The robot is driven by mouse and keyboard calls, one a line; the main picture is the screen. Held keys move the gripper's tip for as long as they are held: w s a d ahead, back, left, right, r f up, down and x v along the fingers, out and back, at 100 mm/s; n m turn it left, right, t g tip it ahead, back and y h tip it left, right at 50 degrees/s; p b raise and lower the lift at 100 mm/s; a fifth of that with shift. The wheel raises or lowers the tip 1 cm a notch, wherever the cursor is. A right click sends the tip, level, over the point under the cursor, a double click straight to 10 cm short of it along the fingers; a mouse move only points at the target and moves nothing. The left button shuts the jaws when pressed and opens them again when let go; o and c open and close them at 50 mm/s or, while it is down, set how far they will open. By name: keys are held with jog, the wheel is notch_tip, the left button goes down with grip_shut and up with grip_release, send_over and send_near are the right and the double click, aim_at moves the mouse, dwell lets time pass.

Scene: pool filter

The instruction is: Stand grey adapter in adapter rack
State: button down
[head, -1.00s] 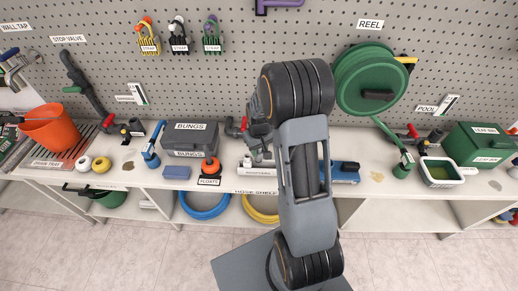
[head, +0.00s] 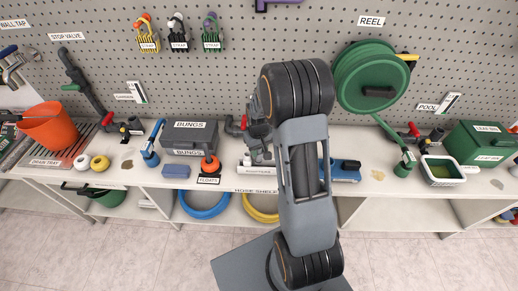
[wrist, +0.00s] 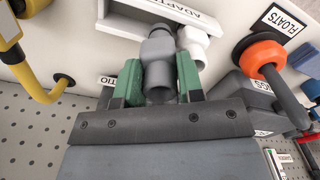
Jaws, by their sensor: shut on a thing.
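My gripper (wrist: 160,82) has green finger pads and is shut on the grey adapter (wrist: 158,62), with one pad on each side of it. The adapter's far end overlaps the white adapter rack (wrist: 122,26); I cannot tell whether it touches or sits in it. A white adapter (wrist: 194,44) is at the rack, right beside the grey one in the wrist view. In the head view the rack (head: 257,171) stands on the bench behind my arm, and my gripper (head: 260,152) is just above it, partly hidden by the arm.
An orange float (head: 210,167) on its labelled stand and the grey bungs box (head: 189,137) are left of the rack. A blue tool (head: 345,172) lies to its right. The pegboard is close behind. A yellow hose (wrist: 38,85) shows in the wrist view.

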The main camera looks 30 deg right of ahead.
jog(key=shift+f+b, duration=0.3)
jog(key=shift+f, duration=0.2)
dwell(0.3)
jog(key=shift+r+p, duration=0.3)
jog(key=shift+r, duration=0.2)
jog(key=shift+f+b, duration=0.55)
dwell(1.6)
jog(key=shift+r+p, duration=0.35)
jog(key=shift+r, duration=0.15)
jog(key=shift+f+b, duration=0.7)
jog(key=shift+f, duration=0.05)
dwell(1.0)
jog(key=shift+r, duration=0.2)
jog(key=shift+r+p, duration=0.5)
